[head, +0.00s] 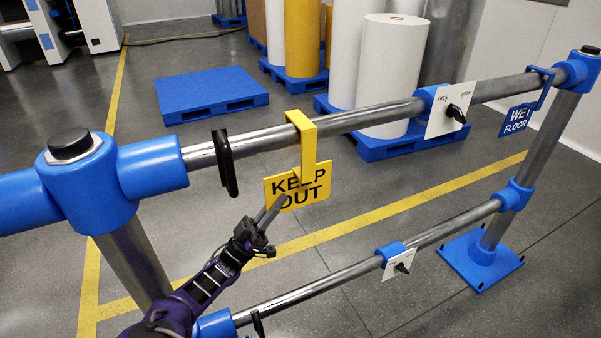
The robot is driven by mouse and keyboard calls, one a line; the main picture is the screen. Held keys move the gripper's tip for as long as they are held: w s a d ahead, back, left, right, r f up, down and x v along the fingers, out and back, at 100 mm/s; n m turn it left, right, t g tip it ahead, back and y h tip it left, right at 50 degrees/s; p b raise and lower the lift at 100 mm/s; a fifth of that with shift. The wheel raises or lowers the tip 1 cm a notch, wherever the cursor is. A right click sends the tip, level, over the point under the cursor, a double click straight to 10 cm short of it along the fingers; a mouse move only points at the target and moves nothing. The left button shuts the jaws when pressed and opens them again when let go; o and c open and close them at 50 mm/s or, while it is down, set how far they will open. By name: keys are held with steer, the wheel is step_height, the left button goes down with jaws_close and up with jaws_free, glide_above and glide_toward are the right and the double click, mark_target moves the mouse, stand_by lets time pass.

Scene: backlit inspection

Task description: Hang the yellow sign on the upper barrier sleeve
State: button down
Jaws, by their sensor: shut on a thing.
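The yellow KEEP OUT sign (316,190) hangs upright below the upper rail (365,116), with its yellow hook (304,124) bent over the top of the rail. Whether the hook bears on the rail cannot be told. My gripper (268,214) comes from the lower left and is shut on the sign's lower left part, its fingers covering some of the lettering. A blue sleeve (425,93) sits on the upper rail, right of the hook and apart from it, with a white FREE/LOCK plate (443,113) and black knob in front.
A black loop (225,163) hangs on the upper rail left of the hook. A blue WET FLOOR sign (517,119) hangs at the right end. A lower rail (330,285) with a small sleeve and knob runs below. Pallets and rolls stand behind.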

mark_target(286, 173)
steer(key=shift+r+p, duration=1.3)
steer(key=shift+r, duration=0.95)
steer(key=s+d+p, duration=0.4)
steer(key=s, duration=0.5)
steer(key=shift+d, duration=0.2)
stand_by(1.6)
